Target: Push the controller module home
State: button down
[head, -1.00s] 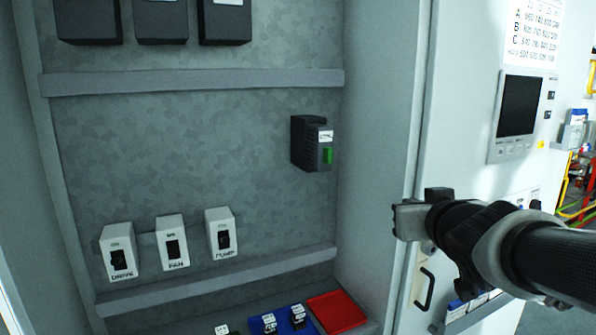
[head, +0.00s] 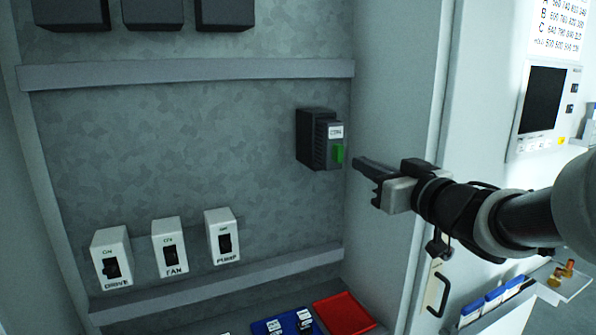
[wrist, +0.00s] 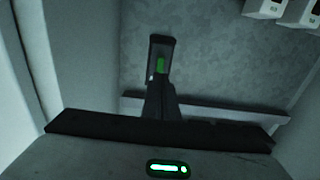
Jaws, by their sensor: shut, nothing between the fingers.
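The controller module (head: 323,141) is a dark block with a white label and a green piece on its front. It sits on the cabinet's back panel at the right, and its front part stands out from the dark part behind it. My gripper (head: 358,164) is shut and empty, just right of the module and a little in front of it, with a gap between them. In the wrist view the module (wrist: 161,44) shows beyond my fingertips (wrist: 160,86), which partly overlap its lower end. I cannot tell the exact distance.
Three white switch boxes, DRIVE (head: 112,258), FAN (head: 169,246) and PUMP (head: 223,236), stand at the lower left. A red tray (head: 344,314) and a blue tray (head: 268,327) lie on the cabinet floor. The cabinet's right side wall (head: 393,110) is close beside my gripper.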

aim_at(341, 154)
jog(key=b+x, duration=0.1)
jog(key=x, duration=0.3)
jog(key=shift+w+a+f, duration=0.1)
jog(key=shift+x, duration=1.15)
jog(key=shift+w+a, duration=0.2)
jog(key=shift+w, duration=0.35)
jog(key=p+v, duration=0.2)
jog(key=v, duration=0.8)
